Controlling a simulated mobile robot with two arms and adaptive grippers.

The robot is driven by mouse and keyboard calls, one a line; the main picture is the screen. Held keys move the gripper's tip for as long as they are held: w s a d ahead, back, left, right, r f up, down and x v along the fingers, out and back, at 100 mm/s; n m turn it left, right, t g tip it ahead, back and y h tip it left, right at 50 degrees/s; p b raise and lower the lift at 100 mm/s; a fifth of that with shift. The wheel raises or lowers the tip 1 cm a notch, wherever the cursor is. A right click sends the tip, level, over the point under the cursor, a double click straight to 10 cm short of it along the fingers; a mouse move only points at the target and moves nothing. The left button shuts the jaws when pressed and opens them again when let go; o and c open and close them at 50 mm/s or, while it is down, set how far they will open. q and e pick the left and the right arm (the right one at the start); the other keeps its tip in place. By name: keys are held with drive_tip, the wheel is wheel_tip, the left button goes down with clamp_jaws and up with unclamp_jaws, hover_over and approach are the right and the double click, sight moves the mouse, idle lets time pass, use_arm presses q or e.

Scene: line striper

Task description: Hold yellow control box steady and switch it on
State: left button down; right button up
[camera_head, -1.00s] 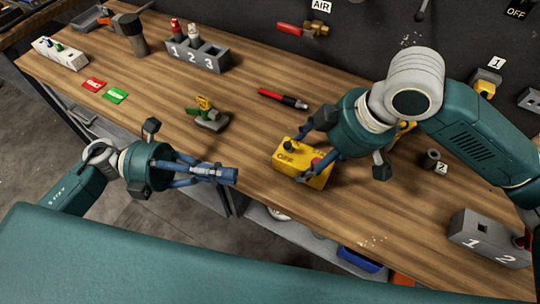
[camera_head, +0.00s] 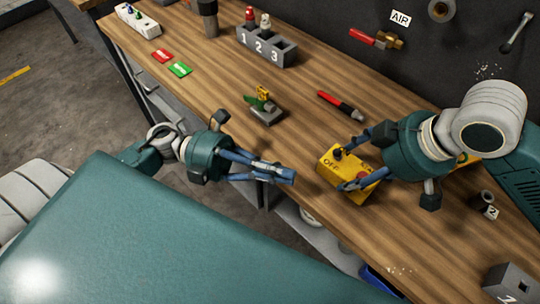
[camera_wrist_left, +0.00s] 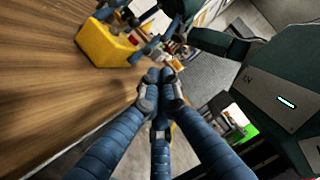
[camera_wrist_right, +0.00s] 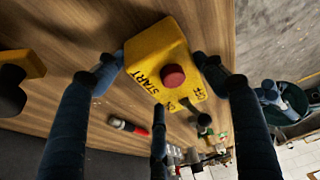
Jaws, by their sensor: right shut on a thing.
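The yellow control box (camera_head: 330,172) stands near the front edge of the wooden workbench (camera_head: 215,95). It has a dark knob (camera_head: 337,154) by the word OFF, and a red button (camera_wrist_right: 173,77) by the word START in the right wrist view. My right gripper (camera_head: 352,162) is shut on the box, with fingers on opposite sides of it. My left gripper (camera_head: 290,177) is shut and empty, its fingertips together, just left of the box and apart from it. The box (camera_wrist_left: 105,47) also shows beyond the left fingers in the left wrist view, partly hidden.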

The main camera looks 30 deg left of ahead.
sight(337, 155)
use_arm(q)
drive_tip(key=d, duration=0.1)
drive_tip(key=w+d, duration=0.1)
drive_tip(key=d, duration=0.3)
drive_tip(key=shift+w+d+r, duration=0.1)
drive_tip(key=shift+w+r, duration=0.05)
drive_tip(key=shift+r, duration=0.25)
drive_tip(key=shift+w+r, duration=0.2)
drive_tip(key=shift+w, duration=0.85)
drive_tip(key=shift+w+r, duration=0.1)
drive_tip(key=shift+w, duration=0.5)
